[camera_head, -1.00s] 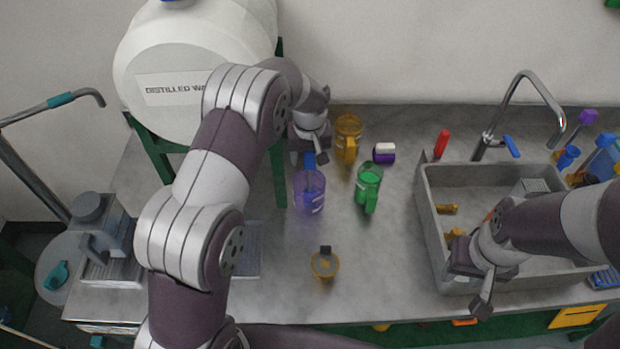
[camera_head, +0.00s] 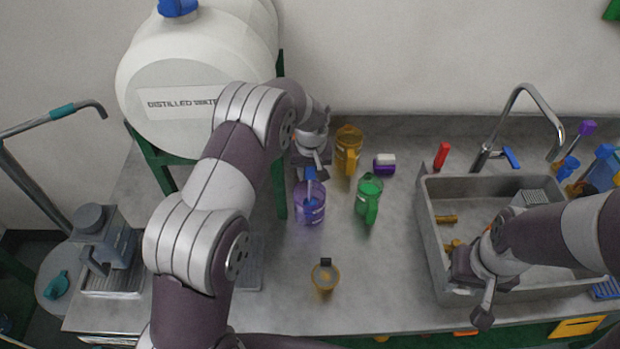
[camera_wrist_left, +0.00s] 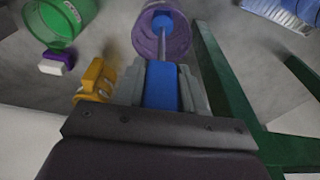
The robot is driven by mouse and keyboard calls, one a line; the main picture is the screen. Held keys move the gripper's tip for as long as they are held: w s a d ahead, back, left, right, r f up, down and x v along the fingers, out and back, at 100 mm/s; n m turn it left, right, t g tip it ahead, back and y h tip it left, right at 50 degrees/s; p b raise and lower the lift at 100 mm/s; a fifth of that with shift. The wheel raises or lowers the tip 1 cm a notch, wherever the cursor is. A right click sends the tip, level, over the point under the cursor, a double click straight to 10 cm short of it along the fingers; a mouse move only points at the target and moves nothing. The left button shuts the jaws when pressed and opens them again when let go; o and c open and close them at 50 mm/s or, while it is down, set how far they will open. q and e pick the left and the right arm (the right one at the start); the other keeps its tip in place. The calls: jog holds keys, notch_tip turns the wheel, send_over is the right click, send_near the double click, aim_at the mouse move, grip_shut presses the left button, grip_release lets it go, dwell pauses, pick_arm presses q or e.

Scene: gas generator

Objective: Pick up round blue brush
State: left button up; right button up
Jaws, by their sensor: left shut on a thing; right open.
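The round blue brush has a blue handle (camera_wrist_left: 161,86), a thin grey shaft and a blue round head (camera_wrist_left: 162,22). Its head is inside the purple container (camera_wrist_left: 176,42). My left gripper (camera_wrist_left: 162,84) is shut on the blue handle, one finger on each side. In the head view the handle (camera_head: 309,174) shows above the purple container (camera_head: 312,207), below my left gripper (camera_head: 311,166). My right gripper (camera_head: 472,296) is open and empty over the front left edge of the sink, far from the brush.
A yellow mug (camera_head: 348,152), a green mug (camera_head: 368,200) and a purple-white block (camera_head: 384,163) stand close right of the purple container. A white tank (camera_head: 190,65) on a green frame (camera_head: 281,190) is close on the left. The sink (camera_head: 428,215) lies to the right.

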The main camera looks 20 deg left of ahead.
pick_arm(q)
notch_tip(320, 180, up, 8)
jog(key=shift+r+b, duration=0.15)
jog(key=shift+b, duration=0.95)
notch_tip(320, 180, up, 9)
jog(key=p, duration=0.6)
